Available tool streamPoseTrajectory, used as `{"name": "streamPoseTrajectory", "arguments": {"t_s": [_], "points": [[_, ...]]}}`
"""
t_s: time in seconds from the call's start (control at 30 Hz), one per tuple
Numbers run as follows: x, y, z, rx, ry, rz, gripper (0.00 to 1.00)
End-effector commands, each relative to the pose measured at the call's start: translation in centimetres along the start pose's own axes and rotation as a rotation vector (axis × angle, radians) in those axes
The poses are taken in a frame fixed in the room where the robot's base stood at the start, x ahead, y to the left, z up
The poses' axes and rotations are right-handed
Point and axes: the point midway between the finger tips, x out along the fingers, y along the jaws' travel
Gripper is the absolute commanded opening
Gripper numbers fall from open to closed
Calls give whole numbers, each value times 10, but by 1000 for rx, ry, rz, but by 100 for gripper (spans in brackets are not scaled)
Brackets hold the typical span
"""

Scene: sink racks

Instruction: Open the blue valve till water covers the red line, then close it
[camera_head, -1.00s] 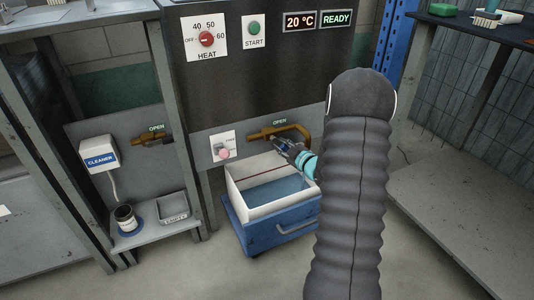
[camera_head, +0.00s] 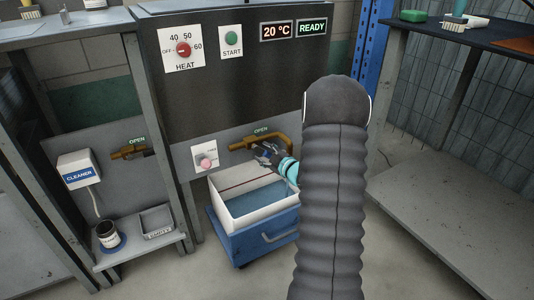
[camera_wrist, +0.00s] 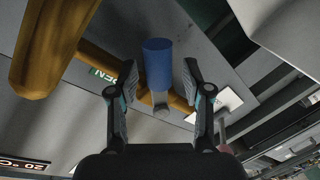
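The blue valve handle (camera_wrist: 157,63) stands between the fingers of my gripper (camera_wrist: 160,80) in the wrist view. The fingers are open, with a gap on each side of the handle. In the head view my gripper (camera_head: 260,150) is at the brass pipe (camera_head: 284,137) under the right "OPEN" label. Below it, a white basin (camera_head: 219,204) holds blue water (camera_head: 256,200). The red line (camera_head: 245,183) shows on the basin's back wall, above the water surface. My arm hides the basin's right side. I cannot tell whether water is running.
The basin sits in a blue drawer cart (camera_head: 238,242). A pink button (camera_head: 206,162) is left of the pipe. A second brass pipe (camera_head: 128,152), a cleaner dispenser (camera_head: 77,170) and a shelf with a jar (camera_head: 108,235) are at left. A rack (camera_head: 440,235) stands at right.

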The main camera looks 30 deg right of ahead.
Motion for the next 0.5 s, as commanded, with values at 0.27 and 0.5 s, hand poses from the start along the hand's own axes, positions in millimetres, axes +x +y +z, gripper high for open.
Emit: {"name": "streamPoseTrajectory", "arguments": {"t_s": [0.27,0.5], "points": [[-13,1,1,1,-2,2,50],[-59,1,1,1,-3,3,50]]}}
